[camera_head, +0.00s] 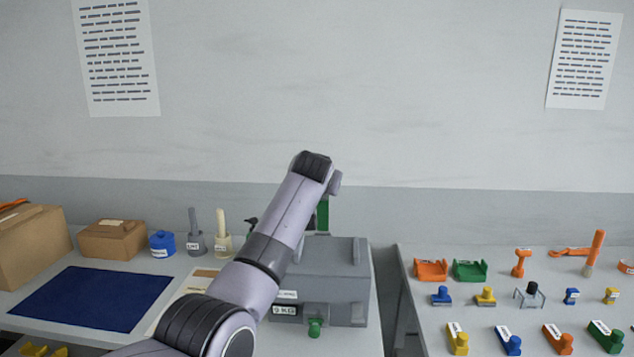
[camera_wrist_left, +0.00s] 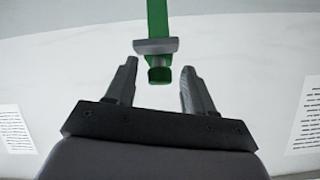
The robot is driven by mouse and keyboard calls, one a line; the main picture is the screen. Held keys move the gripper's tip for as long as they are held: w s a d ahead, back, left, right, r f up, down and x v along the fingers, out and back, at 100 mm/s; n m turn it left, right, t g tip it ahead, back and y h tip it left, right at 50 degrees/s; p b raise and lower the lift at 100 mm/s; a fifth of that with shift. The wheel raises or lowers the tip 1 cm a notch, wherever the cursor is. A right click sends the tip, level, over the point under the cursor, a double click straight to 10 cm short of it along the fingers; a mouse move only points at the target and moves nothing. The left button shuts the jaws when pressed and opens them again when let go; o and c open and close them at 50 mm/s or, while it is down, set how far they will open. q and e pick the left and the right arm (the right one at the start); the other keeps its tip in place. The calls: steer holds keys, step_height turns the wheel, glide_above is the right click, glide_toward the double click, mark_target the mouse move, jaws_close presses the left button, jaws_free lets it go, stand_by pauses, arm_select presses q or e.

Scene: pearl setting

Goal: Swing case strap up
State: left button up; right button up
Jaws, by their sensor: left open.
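The grey case (camera_head: 345,282) stands on the left table, partly behind my left arm. Its green strap (camera_head: 323,216) shows as a short upright piece above the case top, beside my wrist. In the left wrist view the strap (camera_wrist_left: 158,18) comes down from the top edge to a grey crosspiece (camera_wrist_left: 155,46) with a green end (camera_wrist_left: 159,75) below it. My left gripper (camera_wrist_left: 158,68) is open, with the green end between the finger lines and no visible contact. The gripper's fingers are hidden in the head view. My right gripper is not in view.
Two cardboard boxes (camera_head: 112,239), a blue pot (camera_head: 162,244) and a navy mat (camera_head: 92,304) lie left. A gap separates the right table (camera_head: 408,262), which holds several small coloured parts.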

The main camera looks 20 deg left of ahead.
arm_select(q)
steer(key=shift+b+v, duration=0.65)
steer(key=shift+v, duration=2.15)
steer(key=s+a+f+g, duration=0.1)
steer(key=s+f, duration=0.5)
steer(key=f, duration=0.3)
steer(key=s+a+f+g+h, duration=0.1)
steer(key=s+a+f+g, duration=0.1)
steer(key=s+f, duration=0.6)
steer(key=s+a+f+g, duration=0.1)
steer(key=s+f, duration=0.3)
steer(key=f, duration=0.7)
steer(key=s+d+f+m+g+h, duration=0.1)
steer(key=s+f+g, duration=0.25)
steer(key=s, duration=1.15)
steer(key=s+d+f+m+g+h, duration=0.15)
steer(key=s+f, duration=0.25)
steer(key=s, duration=1.2)
steer(key=w+d+f+t+h, duration=0.2)
steer(key=w+f+t, duration=0.4)
steer(key=f, duration=0.3)
steer(key=shift+w+d+f+t, duration=0.3)
steer(key=shift+w+d+f, duration=0.05)
steer(key=shift+d, duration=0.35)
